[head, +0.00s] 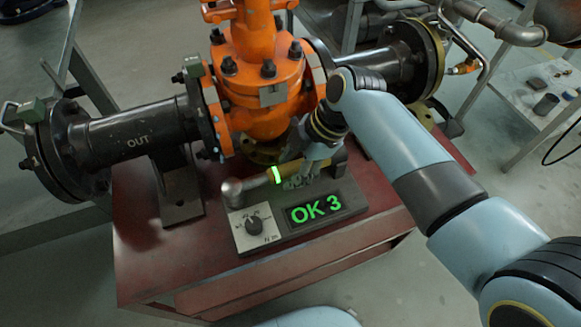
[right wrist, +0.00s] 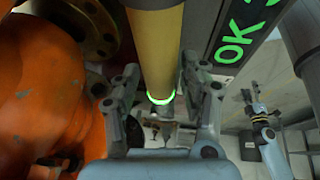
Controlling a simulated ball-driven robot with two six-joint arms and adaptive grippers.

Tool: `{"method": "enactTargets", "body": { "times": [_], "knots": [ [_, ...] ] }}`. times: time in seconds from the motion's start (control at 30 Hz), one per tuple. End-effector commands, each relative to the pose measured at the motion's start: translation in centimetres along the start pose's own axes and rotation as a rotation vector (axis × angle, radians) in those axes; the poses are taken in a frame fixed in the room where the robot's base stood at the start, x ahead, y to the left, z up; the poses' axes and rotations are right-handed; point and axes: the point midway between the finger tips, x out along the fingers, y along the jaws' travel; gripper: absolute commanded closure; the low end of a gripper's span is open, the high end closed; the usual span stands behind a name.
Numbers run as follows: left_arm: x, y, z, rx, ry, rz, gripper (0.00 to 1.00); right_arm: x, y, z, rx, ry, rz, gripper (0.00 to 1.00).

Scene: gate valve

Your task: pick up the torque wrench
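The torque wrench (head: 262,179) lies across the top of a dark cradle with a green "OK 3" display. It has a grey head at the left, a lit green ring and a yellow handle. My right gripper (head: 305,172) is down at the handle. In the right wrist view its fingers (right wrist: 165,88) stand either side of the yellow handle (right wrist: 157,45), near the green ring, and look open with gaps beside it. Exact finger depth is hard to tell. What seems to be my left gripper (right wrist: 257,105) shows small in the right wrist view; its fingers are unclear.
The cradle (head: 300,228) has a dial (head: 254,224) and stands on a red bench (head: 150,268). The orange gate valve (head: 262,65) with black flanged pipes (head: 135,135) rises close behind. The bench's front left is clear. A grey side table (head: 510,105) stands at the right.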

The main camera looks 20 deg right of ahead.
Motion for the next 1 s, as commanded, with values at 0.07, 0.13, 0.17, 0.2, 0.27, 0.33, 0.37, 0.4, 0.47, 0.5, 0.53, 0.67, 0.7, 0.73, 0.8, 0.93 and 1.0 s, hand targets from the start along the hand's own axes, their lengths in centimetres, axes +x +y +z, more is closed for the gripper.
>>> {"method": "enactTargets", "body": {
  "times": [0.07,0.13,0.17,0.2,0.27,0.33,0.37,0.4,0.47,0.5,0.53,0.67,0.7,0.73,0.8,0.93,1.0],
  "knots": [
    [0.0,0.0,0.0,0.000,0.000,0.000,0.45,0.0,0.0,0.0,0.000,0.000,0.000,0.69],
    [0.0,0.0,0.0,0.000,0.001,0.000,0.45,0.0,0.0,0.0,0.000,0.000,0.000,0.78],
    [0.0,0.0,0.0,0.000,0.001,0.000,0.45,0.0,0.0,0.0,0.000,0.000,0.000,0.82],
    [0.0,0.0,0.0,0.000,0.001,0.000,0.45,0.0,0.0,0.0,0.000,0.000,0.000,0.87],
    [0.0,0.0,0.0,0.000,0.001,0.000,0.45,0.0,0.0,0.0,0.000,0.000,0.000,0.95],
    [0.0,0.0,0.0,0.000,0.001,0.000,0.45,0.0,0.0,0.0,0.000,0.000,0.000,1.00],
    [0.0,0.0,0.0,0.000,0.001,0.000,0.45,0.0,0.0,0.0,0.000,0.000,0.000,1.00],
    [0.0,0.0,0.0,0.000,0.001,0.000,0.45,0.0,0.0,0.0,0.000,0.000,0.000,1.00],
    [0.0,0.0,-0.1,0.000,0.001,0.000,0.45,0.0,0.0,0.0,0.000,0.000,0.000,1.00],
    [0.0,0.0,-0.1,0.000,0.001,0.000,0.45,0.0,0.0,0.0,0.001,0.000,0.000,1.00],
    [0.0,0.0,-0.1,0.000,0.001,0.000,0.45,-0.1,0.1,-0.1,0.000,0.001,0.003,1.00],
    [0.0,0.0,-0.1,0.000,0.001,0.000,0.45,-0.1,0.1,-0.1,0.000,0.001,0.003,1.00],
    [0.0,0.0,-0.1,0.000,0.001,0.000,0.45,-0.1,0.1,-0.1,0.000,0.001,0.003,1.00],
    [0.0,0.0,-0.1,0.000,0.001,0.000,0.45,-0.1,0.1,-0.1,0.000,0.001,0.003,1.00],
    [0.0,0.0,-0.1,0.000,0.001,0.000,0.45,-0.2,0.2,-0.1,-0.001,0.001,0.003,1.00],
    [-0.2,0.0,-0.1,0.000,0.001,0.000,0.45,-0.8,0.3,-0.3,-0.001,0.001,0.003,1.00],
    [-0.3,0.0,-0.1,0.000,0.001,0.000,0.45,-1.3,0.4,-0.6,-0.002,0.001,0.005,1.00]
  ]
}}
